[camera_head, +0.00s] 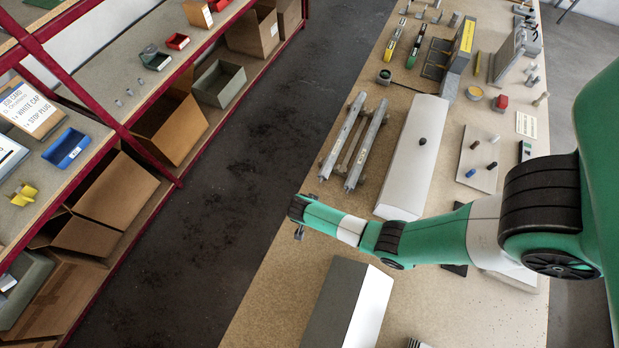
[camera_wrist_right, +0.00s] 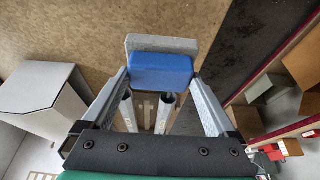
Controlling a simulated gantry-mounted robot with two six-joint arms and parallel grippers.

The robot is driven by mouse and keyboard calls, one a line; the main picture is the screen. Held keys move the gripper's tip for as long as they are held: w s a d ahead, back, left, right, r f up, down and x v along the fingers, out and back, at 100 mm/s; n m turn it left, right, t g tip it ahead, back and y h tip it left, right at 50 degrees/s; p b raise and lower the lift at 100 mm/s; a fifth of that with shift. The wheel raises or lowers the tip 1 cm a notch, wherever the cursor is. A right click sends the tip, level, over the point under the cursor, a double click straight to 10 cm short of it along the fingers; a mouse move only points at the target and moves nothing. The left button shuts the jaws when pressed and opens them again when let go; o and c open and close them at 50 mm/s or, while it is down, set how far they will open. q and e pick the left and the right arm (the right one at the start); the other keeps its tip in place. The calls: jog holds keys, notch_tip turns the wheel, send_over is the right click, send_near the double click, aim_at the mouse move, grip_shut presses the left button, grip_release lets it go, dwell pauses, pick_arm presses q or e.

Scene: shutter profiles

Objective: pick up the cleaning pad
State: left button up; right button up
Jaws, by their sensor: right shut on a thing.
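The cleaning pad is a blue block with a grey layer (camera_wrist_right: 162,62). In the right wrist view it sits between the two fingers of my right gripper (camera_wrist_right: 161,84), which is shut on it. In the head view my right arm reaches in from the right, and only a small part of the right gripper (camera_head: 300,232) shows at its end, above the bench's left edge. The pad cannot be made out there. My left gripper is not in view.
Two metal profiles (camera_head: 343,135) lie on the bench (camera_head: 285,268) behind my right arm. A long white box (camera_head: 412,160) stands beside them, and a grey-white block (camera_head: 345,305) is in front. A red-framed shelf (camera_head: 120,130) with bins stands left across the dark floor (camera_head: 225,180).

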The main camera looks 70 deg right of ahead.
jog(key=r, duration=0.1)
jog(key=s+a+r, duration=0.1)
jog(key=s+r+p, duration=0.1)
jog(key=shift+a+r, duration=0.25)
jog(key=shift+a, duration=0.05)
jog(key=s+a+r, duration=0.2)
jog(key=s+a, duration=0.3)
jog(key=s, duration=0.1)
jog(key=shift+s+a+r+p, duration=0.2)
jog(key=shift+r+p, duration=0.2)
jog(key=o, duration=1)
jog(key=c, duration=0.6)
jog(key=shift+r+p, duration=0.4)
jog(key=shift+c, duration=0.2)
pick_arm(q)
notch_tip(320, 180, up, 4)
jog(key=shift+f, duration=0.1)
pick_arm(e)
jog(key=shift+f, duration=0.15)
